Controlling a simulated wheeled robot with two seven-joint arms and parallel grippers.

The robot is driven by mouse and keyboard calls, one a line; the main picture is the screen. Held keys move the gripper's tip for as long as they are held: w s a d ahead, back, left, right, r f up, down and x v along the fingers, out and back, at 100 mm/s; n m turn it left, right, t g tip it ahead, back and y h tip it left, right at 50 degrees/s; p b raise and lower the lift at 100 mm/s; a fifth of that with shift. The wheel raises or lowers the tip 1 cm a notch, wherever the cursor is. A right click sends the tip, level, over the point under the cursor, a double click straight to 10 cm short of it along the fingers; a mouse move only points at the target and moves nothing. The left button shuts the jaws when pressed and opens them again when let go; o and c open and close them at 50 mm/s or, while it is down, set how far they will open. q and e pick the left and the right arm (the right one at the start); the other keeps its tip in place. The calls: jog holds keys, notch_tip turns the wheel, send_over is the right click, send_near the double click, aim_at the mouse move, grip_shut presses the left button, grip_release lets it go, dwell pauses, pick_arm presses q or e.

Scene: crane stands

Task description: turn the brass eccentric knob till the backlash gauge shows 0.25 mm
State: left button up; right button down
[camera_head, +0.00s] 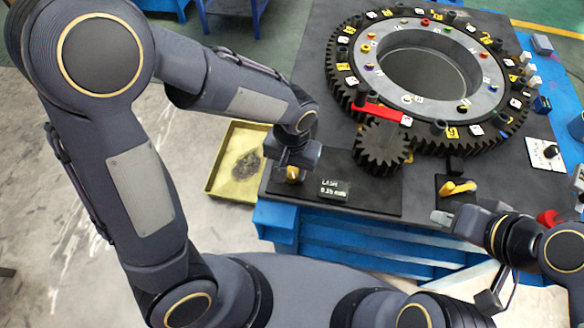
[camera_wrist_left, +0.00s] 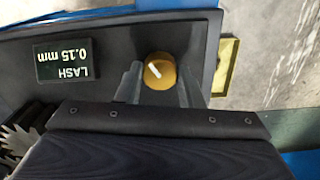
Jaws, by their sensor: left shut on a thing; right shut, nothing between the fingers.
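The brass eccentric knob (camera_head: 292,174) stands at the front left of the dark plate. In the left wrist view the round knob (camera_wrist_left: 164,78) has a white pointer line slanting across its top. My left gripper (camera_head: 291,166) comes down over it, and its two fingers (camera_wrist_left: 158,84) are shut on its sides. The backlash gauge (camera_head: 334,190) is a small dark display right of the knob. In the left wrist view the gauge (camera_wrist_left: 66,63) appears upside down and reads LASH 0.15 mm. My right gripper (camera_head: 441,217) is shut and empty at the table's front right.
A small dark pinion (camera_head: 382,149) sits beside a large toothed ring (camera_head: 345,95) with coloured markers. A red piece (camera_head: 382,112) lies over the gear edge. A yellow lever (camera_head: 457,187) is close to my right gripper. A yellow tray (camera_head: 226,185) lies left of the table.

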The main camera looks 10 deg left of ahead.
aim_at(292, 172)
pick_arm(q)
jog(key=m, duration=0.4)
jog(key=shift+m+b, duration=0.3)
jog(key=shift+b, duration=0.05)
jog(key=m, duration=0.4)
jog(key=shift+m, duration=0.3)
jog(key=o, duration=1)
jog(key=shift+c, duration=0.2)
notch_tip(292, 172, up, 8)
jog(key=shift+f, duration=0.1)
